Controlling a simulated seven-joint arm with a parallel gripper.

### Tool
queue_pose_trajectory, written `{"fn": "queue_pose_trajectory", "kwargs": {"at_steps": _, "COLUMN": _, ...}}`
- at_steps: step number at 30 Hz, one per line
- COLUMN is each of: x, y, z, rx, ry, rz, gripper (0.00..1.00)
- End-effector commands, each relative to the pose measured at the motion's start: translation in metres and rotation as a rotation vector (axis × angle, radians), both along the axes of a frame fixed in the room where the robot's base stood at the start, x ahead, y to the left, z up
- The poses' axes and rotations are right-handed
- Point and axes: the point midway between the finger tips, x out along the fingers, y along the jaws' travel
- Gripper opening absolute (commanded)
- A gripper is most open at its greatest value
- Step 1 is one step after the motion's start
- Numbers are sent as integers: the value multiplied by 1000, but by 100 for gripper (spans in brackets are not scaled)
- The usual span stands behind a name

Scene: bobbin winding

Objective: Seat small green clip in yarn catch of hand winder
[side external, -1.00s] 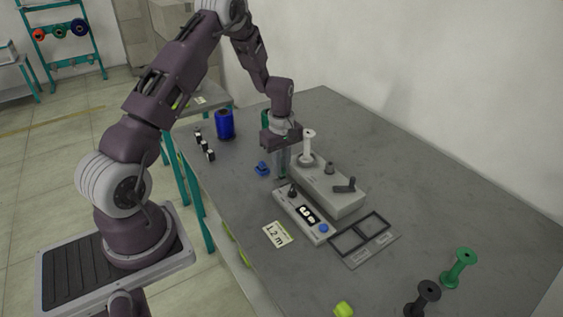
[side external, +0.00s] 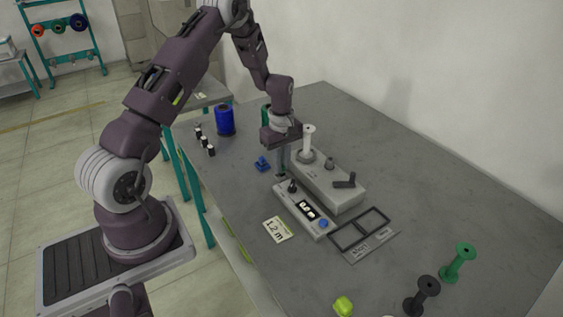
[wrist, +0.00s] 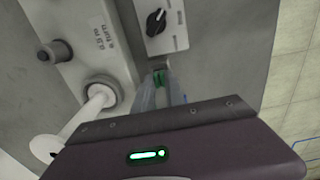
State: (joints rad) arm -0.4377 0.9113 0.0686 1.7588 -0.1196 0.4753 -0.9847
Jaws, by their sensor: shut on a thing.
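My gripper (wrist: 162,88) points down beside the near left end of the hand winder, with its fingers (side external: 282,160) close to the table in the side view. In the wrist view it is shut on the small green clip (wrist: 159,76), of which only a little shows between the fingertips. The hand winder (side external: 345,197) is a grey box with a white bobbin (side external: 309,140) upright on it and a dark crank (side external: 345,181). The winder also shows in the wrist view (wrist: 100,60). I cannot make out the yarn catch or whether the clip touches it.
A control box (side external: 295,203) with a knob, display and blue button sits in front of the winder. A blue clip-like piece (side external: 262,163), blue spool (side external: 225,120) and small black-and-white pieces lie left. A black divided tray (side external: 362,236) and green spool (side external: 459,262) are right.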

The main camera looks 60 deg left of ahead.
Motion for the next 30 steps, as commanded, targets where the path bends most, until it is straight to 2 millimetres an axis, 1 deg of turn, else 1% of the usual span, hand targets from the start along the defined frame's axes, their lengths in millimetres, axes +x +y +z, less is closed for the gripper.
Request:
{"fn": "queue_pose_trajectory", "kwargs": {"at_steps": 11, "x": 0, "y": 0, "z": -1, "rx": 0, "ry": 0, "rz": 0, "gripper": 0}}
{"fn": "queue_pose_trajectory", "kwargs": {"at_steps": 21, "x": 0, "y": 0, "z": -11, "rx": 0, "ry": 1, "rz": -2, "gripper": 0}}
{"fn": "queue_pose_trajectory", "kwargs": {"at_steps": 29, "x": 0, "y": 0, "z": -11, "rx": 0, "ry": 0, "rz": -1, "gripper": 0}}
{"fn": "queue_pose_trajectory", "kwargs": {"at_steps": 30, "x": 0, "y": 0, "z": -11, "rx": 0, "ry": 0, "rz": -1, "gripper": 17}}
